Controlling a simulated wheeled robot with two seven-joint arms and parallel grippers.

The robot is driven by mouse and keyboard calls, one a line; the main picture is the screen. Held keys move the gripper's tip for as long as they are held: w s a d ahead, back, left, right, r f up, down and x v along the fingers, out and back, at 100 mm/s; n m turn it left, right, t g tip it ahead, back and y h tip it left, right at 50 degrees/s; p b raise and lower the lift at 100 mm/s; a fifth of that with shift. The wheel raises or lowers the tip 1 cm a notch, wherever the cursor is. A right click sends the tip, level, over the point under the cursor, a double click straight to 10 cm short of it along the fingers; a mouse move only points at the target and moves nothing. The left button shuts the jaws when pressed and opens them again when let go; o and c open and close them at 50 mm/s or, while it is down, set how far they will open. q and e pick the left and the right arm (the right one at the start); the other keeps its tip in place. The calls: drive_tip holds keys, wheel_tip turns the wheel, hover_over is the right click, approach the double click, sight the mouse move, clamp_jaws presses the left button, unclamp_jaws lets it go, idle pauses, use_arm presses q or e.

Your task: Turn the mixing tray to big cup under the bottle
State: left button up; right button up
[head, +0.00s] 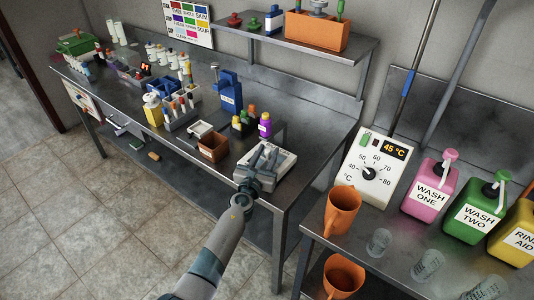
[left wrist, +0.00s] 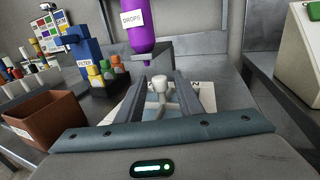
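The pale mixing tray (head: 284,174) is at the near right end of the steel bench, mostly covered by my left gripper. In the left wrist view a white knob with side arms (left wrist: 160,88) rises between my fingers. My left gripper (head: 265,158) is open around the knob, with gaps visible on both sides. The tray's cups cannot be made out. My right gripper is not in view.
A brown bin (head: 213,148) and small capped bottles (head: 244,119) stand left of the tray. A blue FILTER dispenser (head: 229,91) is behind them.

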use_arm(q)
drive_tip(key=shift+s+a+p, duration=0.1)
drive_tip(key=shift+s+p, duration=0.2)
drive_tip(key=shift+s, duration=0.1)
drive_tip(key=p+v, duration=0.3)
drive_tip(key=v, duration=1.3)
drive_tip(key=shift+s+p, duration=0.35)
drive_tip(key=shift+f, duration=0.2)
